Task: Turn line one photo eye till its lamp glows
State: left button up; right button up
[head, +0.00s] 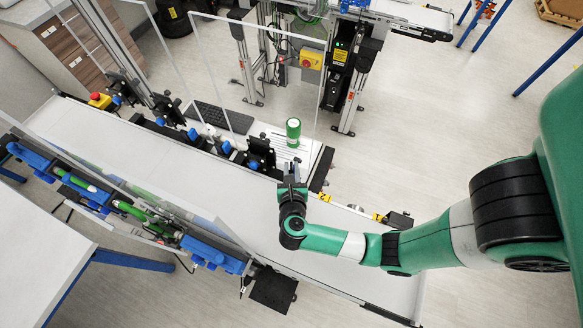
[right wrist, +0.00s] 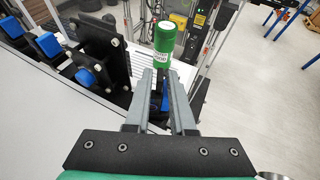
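My right gripper (head: 292,168) hangs at the belt's far edge, pointing away from me. In the right wrist view its two grey fingers (right wrist: 163,80) are apart. A small blue part (right wrist: 165,94) shows in the gap between them; I cannot tell whether they touch it. Black brackets with blue knobs line the belt's far side, the closest one (head: 261,152) just left of the gripper; it also shows in the right wrist view (right wrist: 97,48). I cannot tell which part is the line one photo eye, and no lamp on it can be made out. My left gripper is out of view.
A green cylinder with a white top (head: 293,132) stands on a white panel beyond the gripper. The pale conveyor belt (head: 160,160) runs below, with clear guard panels along it.

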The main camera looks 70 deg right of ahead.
grip_shut()
jog(key=m+g+b, duration=0.1)
jog(key=b, duration=0.1)
jog(key=m+g+b, duration=0.1)
jog(key=g+b, duration=0.1)
jog(key=m+g+h+b, duration=0.1)
jog(key=m+b, duration=0.1)
jog(key=shift+w+f+g, duration=0.35)
jog(key=shift+g, duration=0.05)
jog(key=shift+r+m+g, duration=0.3)
jog(key=shift+m+g, duration=0.2)
jog(key=shift+s+r, duration=0.1)
jog(key=shift+o, duration=0.3)
grip_release()
